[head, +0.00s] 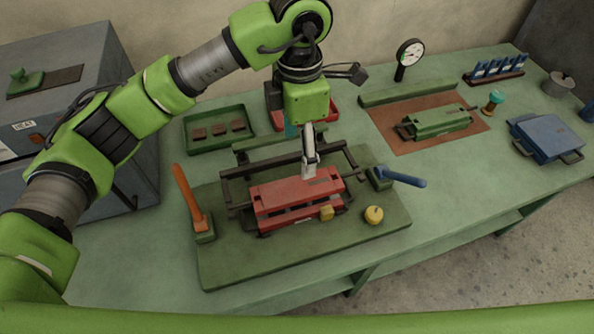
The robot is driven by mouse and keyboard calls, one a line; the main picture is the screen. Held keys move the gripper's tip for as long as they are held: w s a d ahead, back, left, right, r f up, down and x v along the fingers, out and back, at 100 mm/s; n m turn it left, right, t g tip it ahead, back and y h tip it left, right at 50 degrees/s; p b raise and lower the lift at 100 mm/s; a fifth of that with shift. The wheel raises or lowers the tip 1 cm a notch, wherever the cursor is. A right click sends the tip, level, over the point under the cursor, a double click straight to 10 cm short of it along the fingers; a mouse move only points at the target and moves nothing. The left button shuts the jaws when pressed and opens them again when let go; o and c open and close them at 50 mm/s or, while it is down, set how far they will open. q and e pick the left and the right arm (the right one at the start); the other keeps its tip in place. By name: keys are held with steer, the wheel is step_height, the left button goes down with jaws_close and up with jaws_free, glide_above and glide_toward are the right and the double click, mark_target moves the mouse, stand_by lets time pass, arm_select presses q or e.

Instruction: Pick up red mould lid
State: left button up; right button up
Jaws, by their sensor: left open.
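The red mould lid (285,192) is a flat red plate in the middle of the head view. It sits on top of a red mould, with dark slots showing along the front side below it. Dark bars of a frame stand around the mould. My left gripper (309,172) comes down from above and points at the lid's back part, right of its middle. The jaws are open, seen nearly edge-on, with the tips at or just above the lid; I cannot tell whether they touch it. My right gripper does not show.
An orange-handled tool (188,200) stands left of the mould and a blue-handled clamp (400,177) right of it. A yellow knob (374,215) lies in front. A green tray (220,130) and a red tray (335,112) are behind. The green board's (225,265) front edge is clear.

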arm_select(q)
steer(key=p, duration=0.2)
glide_above(297, 187)
steer(key=s, duration=0.1)
step_height(297, 187, down, 8)
steer(key=shift+d+r, duration=0.15)
steer(key=shift+w+f, duration=0.1)
steer(key=shift+f, duration=0.2)
steer(key=f+p, duration=0.1)
steer(key=p, duration=0.1)
steer(key=f, duration=0.1)
steer(key=shift+w+f+p, duration=0.25)
steer(key=shift+f+p, duration=0.1)
steer(key=shift+p, duration=0.05)
step_height(297, 187, down, 2)
steer(key=shift+f, duration=0.2)
steer(key=c, duration=1.8)
steer(key=shift+w, duration=0.1)
jaws_close()
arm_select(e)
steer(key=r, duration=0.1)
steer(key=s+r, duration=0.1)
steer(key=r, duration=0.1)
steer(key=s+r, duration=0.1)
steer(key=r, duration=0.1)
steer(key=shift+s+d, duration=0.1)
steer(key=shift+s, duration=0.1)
